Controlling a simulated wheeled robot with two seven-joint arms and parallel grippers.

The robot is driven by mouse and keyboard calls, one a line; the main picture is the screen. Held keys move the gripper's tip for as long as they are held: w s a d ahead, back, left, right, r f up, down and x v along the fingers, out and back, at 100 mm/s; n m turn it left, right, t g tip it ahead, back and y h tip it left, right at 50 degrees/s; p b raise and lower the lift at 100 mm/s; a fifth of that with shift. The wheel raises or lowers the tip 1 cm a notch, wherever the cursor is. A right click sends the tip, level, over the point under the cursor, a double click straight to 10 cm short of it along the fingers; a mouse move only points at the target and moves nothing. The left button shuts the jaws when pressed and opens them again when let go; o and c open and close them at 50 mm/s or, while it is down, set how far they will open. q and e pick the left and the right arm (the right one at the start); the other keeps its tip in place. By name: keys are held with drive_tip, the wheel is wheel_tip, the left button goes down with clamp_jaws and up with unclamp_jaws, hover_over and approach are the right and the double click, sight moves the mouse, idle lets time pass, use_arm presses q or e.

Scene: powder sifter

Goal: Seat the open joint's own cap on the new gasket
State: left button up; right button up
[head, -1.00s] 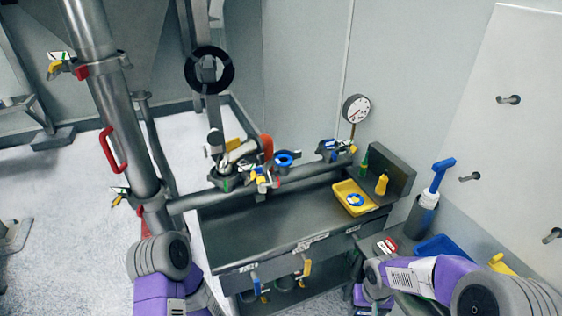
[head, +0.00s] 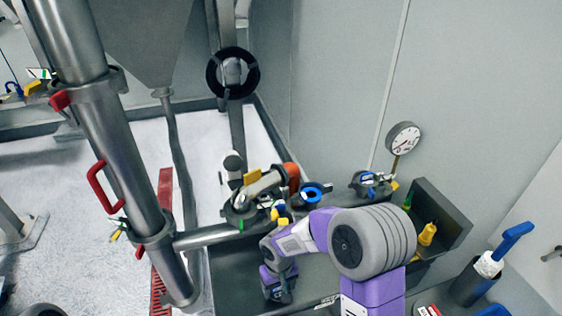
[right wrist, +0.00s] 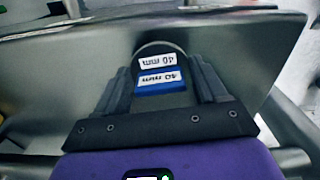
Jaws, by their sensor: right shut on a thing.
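My right gripper (head: 278,288) points down over the bench trough in the head view. In the right wrist view, my right gripper (right wrist: 160,68) is shut on a grey round-edged cap (right wrist: 160,47) with a white and a blue label, both reading "40 mm". Much of the cap is hidden between the fingers, and the head view does not show it. A blue ring (head: 315,190), which looks like the gasket, lies on an upward-facing pipe joint, apart from the gripper. My left gripper is out of view.
A pipe (head: 205,236) with clamps and fittings runs along the bench's back. A gauge (head: 403,138) stands behind at right. A yellow bottle (head: 427,233) and a blue-handled brush (head: 510,240) are right of my arm. A thick steel column (head: 110,150) rises at left.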

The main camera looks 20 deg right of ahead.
wheel_tip(320, 180, up, 15)
drive_tip(key=p, duration=1.3)
drive_tip(key=shift+a+p, duration=0.15)
drive_tip(key=shift+p, duration=0.25)
drive_tip(key=shift+w+f, duration=0.1)
